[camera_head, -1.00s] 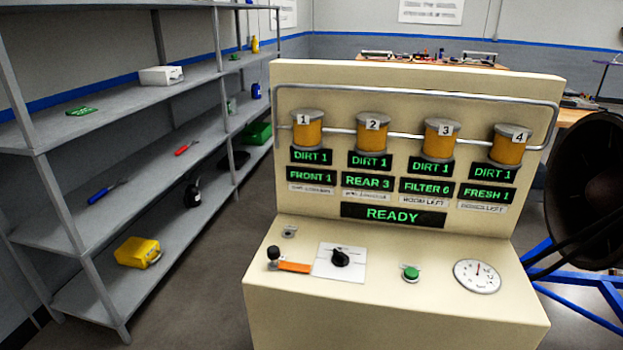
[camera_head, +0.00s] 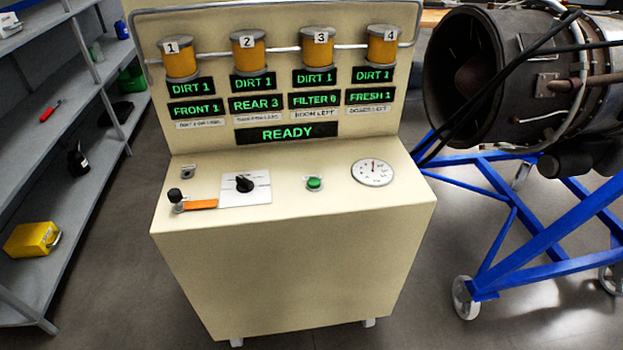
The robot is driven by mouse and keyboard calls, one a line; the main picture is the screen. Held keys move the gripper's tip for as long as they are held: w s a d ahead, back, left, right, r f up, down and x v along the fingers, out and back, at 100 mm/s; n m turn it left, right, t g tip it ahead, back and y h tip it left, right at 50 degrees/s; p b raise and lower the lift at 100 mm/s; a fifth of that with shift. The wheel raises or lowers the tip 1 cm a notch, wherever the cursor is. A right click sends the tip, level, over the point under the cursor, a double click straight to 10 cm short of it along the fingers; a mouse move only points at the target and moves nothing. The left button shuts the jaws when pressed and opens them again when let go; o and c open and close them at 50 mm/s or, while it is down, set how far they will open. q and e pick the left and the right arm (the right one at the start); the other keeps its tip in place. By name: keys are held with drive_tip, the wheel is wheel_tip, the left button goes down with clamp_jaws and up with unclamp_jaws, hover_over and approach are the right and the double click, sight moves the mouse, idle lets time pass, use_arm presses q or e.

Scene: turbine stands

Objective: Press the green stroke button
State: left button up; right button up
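The green stroke button (camera_head: 314,183) is a small round green cap on the sloped top of a cream console (camera_head: 300,270), between a black rotary knob (camera_head: 244,184) on a white plate and a round gauge (camera_head: 372,172). Nothing touches or covers the button. The green display above it (camera_head: 286,134) reads READY. Neither of my grippers shows in the view.
An orange lever with a black ball (camera_head: 198,204) sits left of the knob. Grey shelving (camera_head: 105,130) stands at the left. An engine (camera_head: 530,80) on a blue wheeled stand (camera_head: 540,264) stands close at the right. The floor before the console is partly visible.

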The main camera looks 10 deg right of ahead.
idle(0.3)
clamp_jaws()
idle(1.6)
